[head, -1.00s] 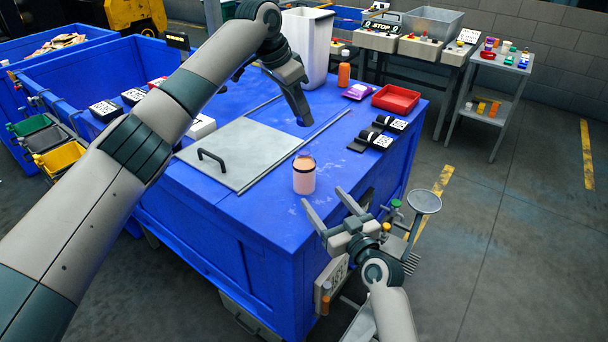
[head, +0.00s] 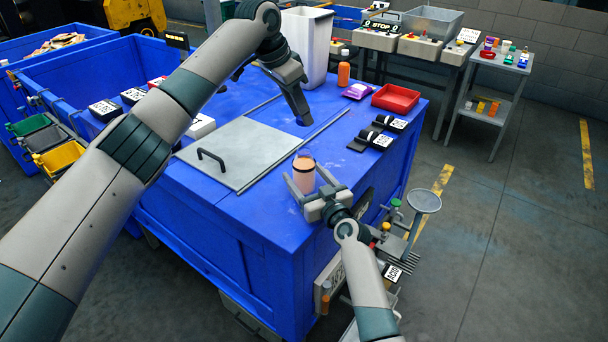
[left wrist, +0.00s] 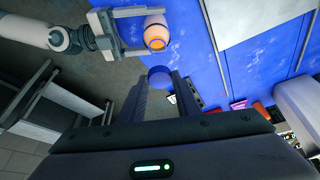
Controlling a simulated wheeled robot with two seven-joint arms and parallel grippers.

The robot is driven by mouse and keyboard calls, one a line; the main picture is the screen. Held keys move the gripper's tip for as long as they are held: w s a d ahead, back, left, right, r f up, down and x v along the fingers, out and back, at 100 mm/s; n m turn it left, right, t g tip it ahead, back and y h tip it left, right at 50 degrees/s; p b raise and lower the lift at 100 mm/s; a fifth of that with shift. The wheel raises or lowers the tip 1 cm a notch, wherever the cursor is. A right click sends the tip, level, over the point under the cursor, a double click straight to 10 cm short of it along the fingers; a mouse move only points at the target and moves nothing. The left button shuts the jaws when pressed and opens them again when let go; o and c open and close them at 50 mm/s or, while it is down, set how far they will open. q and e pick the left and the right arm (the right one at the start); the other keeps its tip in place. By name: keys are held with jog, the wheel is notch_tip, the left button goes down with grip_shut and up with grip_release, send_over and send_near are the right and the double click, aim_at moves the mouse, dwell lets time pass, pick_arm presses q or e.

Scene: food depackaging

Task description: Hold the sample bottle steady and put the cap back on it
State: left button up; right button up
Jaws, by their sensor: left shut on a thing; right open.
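The sample bottle (head: 304,178) stands upright on the blue worktop, with pinkish-orange contents and an uncapped top. It also shows in the left wrist view (left wrist: 156,36), with its round opening visible. My right gripper (head: 306,174) is open, with one finger on either side of the bottle. I cannot tell if the fingers touch it. My left gripper (head: 302,121) is above the worktop, behind the bottle in the head view. In the left wrist view it is shut on the blue cap (left wrist: 160,76) at its fingertips. The cap is hard to see in the head view.
A grey lid panel with a black handle (head: 240,152) lies left of the bottle. Black label holders (head: 372,139), a red tray (head: 396,99), an orange bottle (head: 343,75) and a white bin (head: 305,45) stand farther back. Tools hang off the worktop's right side near my right arm.

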aim_at(297, 123)
jog(key=shift+w+a, duration=0.1)
jog(key=shift+w, duration=0.1)
jog(key=c, duration=1.6)
pick_arm(q)
jog(key=shift+f, duration=2.5)
jog(key=shift+f, duration=0.1)
jog(key=shift+f, duration=0.75)
jog(key=shift+f, duration=0.55)
pick_arm(e)
grip_shut()
